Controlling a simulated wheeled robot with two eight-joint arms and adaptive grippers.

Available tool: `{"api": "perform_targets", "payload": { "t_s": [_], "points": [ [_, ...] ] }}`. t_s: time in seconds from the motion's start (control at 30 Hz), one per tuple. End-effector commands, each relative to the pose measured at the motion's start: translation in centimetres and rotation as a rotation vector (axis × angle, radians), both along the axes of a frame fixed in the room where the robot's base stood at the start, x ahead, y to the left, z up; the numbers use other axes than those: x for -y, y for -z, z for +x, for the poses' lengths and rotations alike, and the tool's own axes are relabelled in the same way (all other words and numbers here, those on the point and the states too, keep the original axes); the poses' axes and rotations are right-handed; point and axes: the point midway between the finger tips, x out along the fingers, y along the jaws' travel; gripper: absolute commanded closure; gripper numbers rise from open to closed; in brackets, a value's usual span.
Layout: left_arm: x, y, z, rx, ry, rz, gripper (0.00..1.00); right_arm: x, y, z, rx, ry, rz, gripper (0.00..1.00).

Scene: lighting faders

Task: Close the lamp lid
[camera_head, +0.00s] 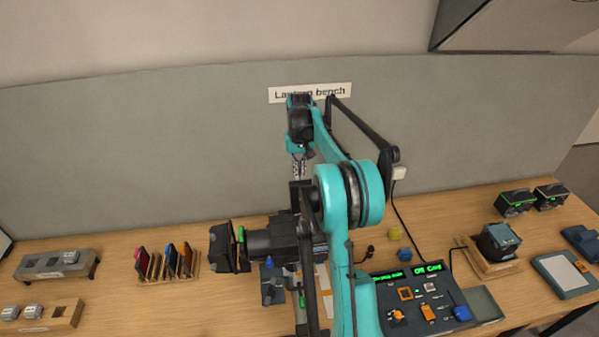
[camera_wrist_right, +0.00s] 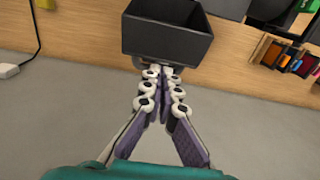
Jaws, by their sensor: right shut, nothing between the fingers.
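The lamp (camera_head: 272,242) is a black body lying on the bench, with a square black frame at its left end, partly hidden behind my right arm. In the wrist view a dark, hollow, box-shaped part (camera_wrist_right: 165,38) shows, which looks like the raised lamp lid; I cannot tell its hinge. My right gripper (camera_head: 299,176) points down just above the lamp. In the wrist view its fingertips (camera_wrist_right: 158,70) are together and empty at the near edge of the dark part; I cannot tell whether they touch it. My left gripper is not in view.
A control panel (camera_head: 413,270) with a green display stands right of my arm. A slotted rack (camera_head: 167,265) with coloured cards is on the left. A grey wall panel (camera_head: 130,150) rises close behind the bench.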

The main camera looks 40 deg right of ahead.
Motion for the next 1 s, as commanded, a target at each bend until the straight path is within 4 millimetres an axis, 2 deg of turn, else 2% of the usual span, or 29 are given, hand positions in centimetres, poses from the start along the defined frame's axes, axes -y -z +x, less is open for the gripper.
{"api": "perform_targets", "payload": {
  "t_s": [0.5, 1.0],
  "points": [
    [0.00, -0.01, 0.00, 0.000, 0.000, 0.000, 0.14, -0.24, -0.16, -0.41, 0.004, 0.000, -0.002, 1.00],
    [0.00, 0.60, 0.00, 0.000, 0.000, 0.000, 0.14, -0.51, -0.89, -0.92, 0.086, 0.000, -0.047, 1.00]
  ]
}}
